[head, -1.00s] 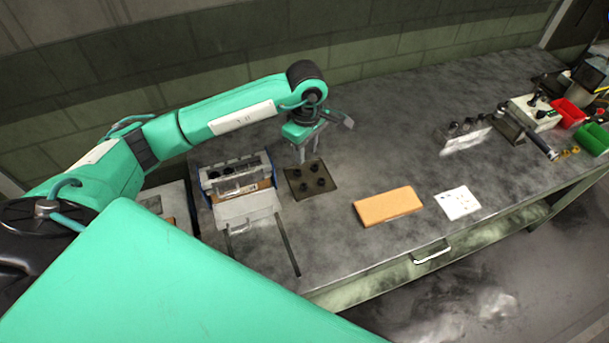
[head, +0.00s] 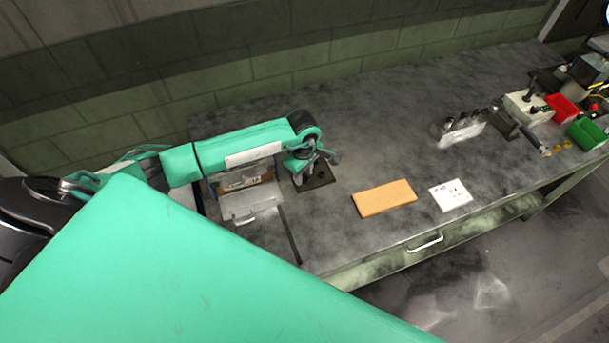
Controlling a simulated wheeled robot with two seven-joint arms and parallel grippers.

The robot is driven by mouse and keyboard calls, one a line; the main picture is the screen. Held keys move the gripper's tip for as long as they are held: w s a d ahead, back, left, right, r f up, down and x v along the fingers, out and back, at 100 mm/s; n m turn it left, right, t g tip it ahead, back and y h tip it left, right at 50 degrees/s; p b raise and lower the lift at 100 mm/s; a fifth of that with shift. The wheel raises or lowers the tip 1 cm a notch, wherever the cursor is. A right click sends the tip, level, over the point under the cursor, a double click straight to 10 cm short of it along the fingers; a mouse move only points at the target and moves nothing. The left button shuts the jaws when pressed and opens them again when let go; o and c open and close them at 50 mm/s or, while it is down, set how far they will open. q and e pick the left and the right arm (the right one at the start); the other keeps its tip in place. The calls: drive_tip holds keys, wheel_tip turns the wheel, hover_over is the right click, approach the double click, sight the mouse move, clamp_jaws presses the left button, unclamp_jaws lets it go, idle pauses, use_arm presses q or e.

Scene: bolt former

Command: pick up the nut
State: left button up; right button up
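A small dark square tray (head: 325,180) lies on the grey workbench, left of the middle. Dark round nuts sit on it; one nut (head: 320,170) shows beside my fingers, and the others are mostly hidden by my gripper. My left gripper (head: 302,180) points down at the tray's left part, its fingertips low among the nuts. I cannot tell whether its fingers are apart or closed on a nut. My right gripper is not in view.
A grey bin or fixture (head: 250,200) stands left of the tray, partly under my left arm. An orange block (head: 384,198) and a white card (head: 451,195) lie to the right. Red (head: 562,108) and green (head: 588,134) bins stand at far right.

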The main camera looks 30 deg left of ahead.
sight(304, 177)
use_arm(q)
drive_tip(key=shift+f, duration=0.35)
clamp_jaws()
drive_tip(key=shift+r, duration=0.15)
wheel_tip(304, 177, up, 20)
drive_tip(key=b, duration=0.6)
drive_tip(key=shift+a, duration=0.1)
